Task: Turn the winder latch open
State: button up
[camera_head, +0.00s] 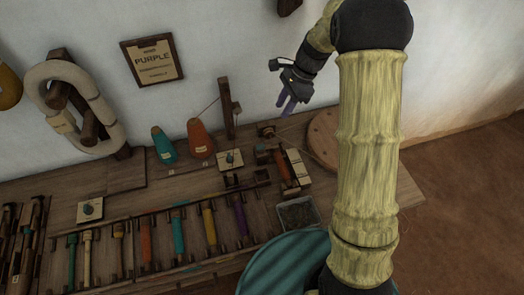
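My gripper (288,104) hangs in the air in front of the wall, above the back of the bench, its two fingers pointing down with a small gap between them. Nothing shows between the fingers. What looks like the winder (284,166), a wooden device with a reddish-brown spindle and cream plates, stands on the bench below and apart from my gripper. I cannot make out which part is its latch. A pale plate with a small dark knob (231,158) sits just left of it. A similar knobbed plate (90,208) lies farther left.
A teal cone (163,145), an orange cone (199,138) and a wooden post (228,108) stand at the back. Several coloured bobbins lie in a front rack (150,208). A grey tray (298,214) and round wooden disc (324,136) flank the winder.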

aim_at(260, 145)
jog(key=shift+w+a+f, duration=0.1)
jog(key=shift+w+a, duration=0.05)
jog(key=b+x, duration=0.1)
jog(key=x, duration=1.6)
jog(key=shift+a+f, duration=0.15)
jog(key=shift+c, duration=0.2)
grip_shut()
